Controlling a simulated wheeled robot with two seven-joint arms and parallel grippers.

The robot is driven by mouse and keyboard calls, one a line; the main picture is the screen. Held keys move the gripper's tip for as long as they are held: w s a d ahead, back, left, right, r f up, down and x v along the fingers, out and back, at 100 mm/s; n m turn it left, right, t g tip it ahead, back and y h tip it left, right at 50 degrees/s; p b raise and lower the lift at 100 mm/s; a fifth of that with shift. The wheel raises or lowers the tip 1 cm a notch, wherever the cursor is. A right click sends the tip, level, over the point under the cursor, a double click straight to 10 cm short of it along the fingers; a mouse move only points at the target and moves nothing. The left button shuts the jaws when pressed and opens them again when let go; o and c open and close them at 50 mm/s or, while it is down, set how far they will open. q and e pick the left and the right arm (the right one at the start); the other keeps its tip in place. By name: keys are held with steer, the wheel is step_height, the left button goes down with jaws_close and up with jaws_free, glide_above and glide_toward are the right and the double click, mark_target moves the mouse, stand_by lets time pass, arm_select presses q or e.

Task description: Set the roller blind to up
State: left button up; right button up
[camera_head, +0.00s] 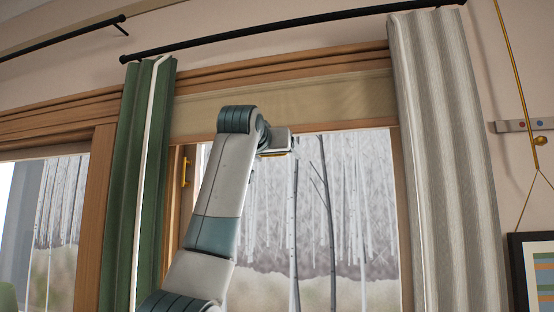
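The roller blind (345,103) is a beige band across the top of the window in the head view. Its bottom edge hangs a short way below the wooden frame, and the glass below it is uncovered. My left arm rises in front of the window. My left gripper (287,143) is at the blind's bottom edge, left of its middle. Its fingers are small and partly hidden, so I cannot tell whether they are shut or touch the blind. My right gripper is not in view.
A green curtain (128,190) hangs left of the window and a grey striped curtain (450,170) hangs right. A black curtain rod (290,28) runs above. A wall rail (525,125) and a framed picture (535,270) are at the far right.

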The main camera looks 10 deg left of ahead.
arm_select(q)
steer(key=shift+w+f, duration=0.2)
steer(key=shift+s, duration=0.1)
steer(key=s+b, duration=0.9)
steer(key=s, duration=0.8)
steer(key=shift+a+b, duration=0.25)
steer(key=shift+b, duration=0.05)
steer(key=shift+s, duration=0.1)
